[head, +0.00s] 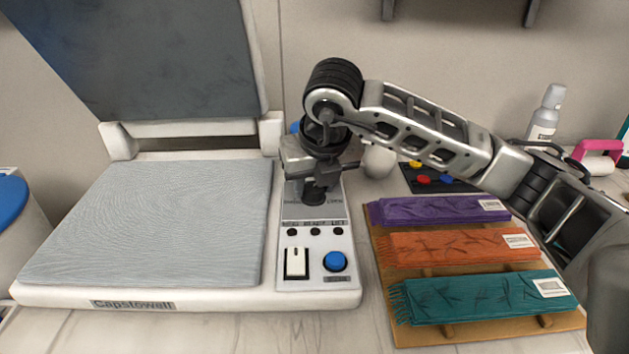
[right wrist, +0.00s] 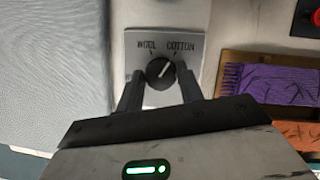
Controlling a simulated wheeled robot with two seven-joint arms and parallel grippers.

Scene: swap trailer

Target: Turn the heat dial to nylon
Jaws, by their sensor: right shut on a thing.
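The heat dial is a round black knob on the press's control panel. In the right wrist view the heat dial (right wrist: 160,72) has a white pointer line aimed up and right, towards the printed word COTTON. WOOL is printed at its upper left. Other lettering beside the dial is covered by the fingers, and I cannot read nylon anywhere. My right gripper (right wrist: 160,88) is shut on the dial, one dark finger on each side. In the head view the right gripper (head: 316,193) points down at the panel and hides most of the dial. My left gripper is not in view.
The press (head: 150,220) has its upper plate (head: 150,55) raised. A white switch (head: 296,263), a blue button (head: 335,261) and small black knobs sit nearer on the panel. Purple (head: 430,210), orange (head: 450,247) and teal (head: 480,297) scarves lie on a wooden board at right.

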